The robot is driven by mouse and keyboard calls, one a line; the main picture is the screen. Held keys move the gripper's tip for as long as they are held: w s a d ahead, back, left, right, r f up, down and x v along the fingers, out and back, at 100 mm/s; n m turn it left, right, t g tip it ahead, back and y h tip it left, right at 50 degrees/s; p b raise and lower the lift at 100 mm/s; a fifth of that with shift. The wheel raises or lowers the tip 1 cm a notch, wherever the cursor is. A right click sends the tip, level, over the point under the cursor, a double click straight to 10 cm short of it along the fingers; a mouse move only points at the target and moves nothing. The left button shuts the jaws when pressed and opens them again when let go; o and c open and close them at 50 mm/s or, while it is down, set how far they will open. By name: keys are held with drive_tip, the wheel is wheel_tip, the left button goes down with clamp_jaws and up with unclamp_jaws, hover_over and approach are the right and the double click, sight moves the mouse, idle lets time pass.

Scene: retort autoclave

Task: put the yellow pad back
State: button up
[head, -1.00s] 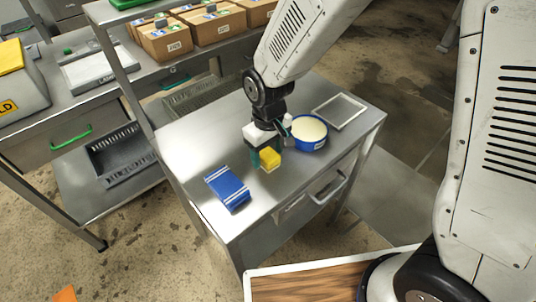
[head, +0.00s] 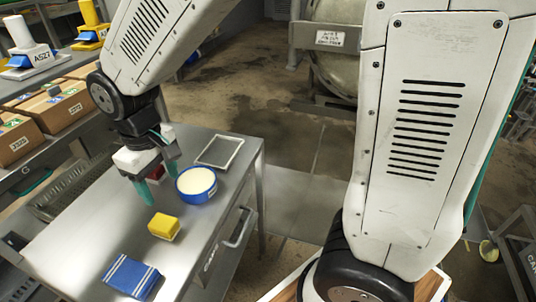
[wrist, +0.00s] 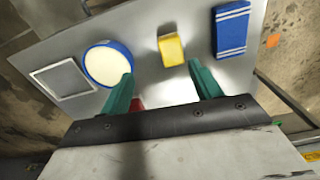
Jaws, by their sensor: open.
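The yellow pad (head: 164,226) is a small block lying on the metal table (head: 208,262). It lies between a blue bowl (head: 197,184) with pale contents and a folded blue cloth with white stripes (head: 131,277). In the wrist view the pad (wrist: 171,50) lies beyond the fingertips, between the bowl and the cloth. My gripper (head: 158,185) is open and empty above the table, behind the pad and left of the bowl. Its green fingers are apart from the pad. A small red thing (head: 156,173) shows behind the fingers, mostly hidden.
A flat tray with a pale rim (head: 219,152) lies at the table's far corner, past the bowl. Shelving with cardboard boxes (head: 55,105) stands at the left. Bare table top lies around the pad. A large round vessel (head: 334,45) stands at the back.

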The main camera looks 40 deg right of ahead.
drive_tip(key=s+d+r+m, duration=0.3)
drive_tip(key=s+d+r, duration=0.2)
drive_tip(key=s+d, duration=0.4)
drive_tip(key=s+d+r+m+t, duration=0.1)
drive_tip(key=s+d+r+m, duration=0.2)
drive_tip(key=s+d+r, duration=0.2)
drive_tip(key=s+d, duration=0.3)
drive_tip(key=s, duration=0.1)
drive_tip(key=shift+s+d, duration=0.2)
drive_tip(key=shift+d, duration=0.2)
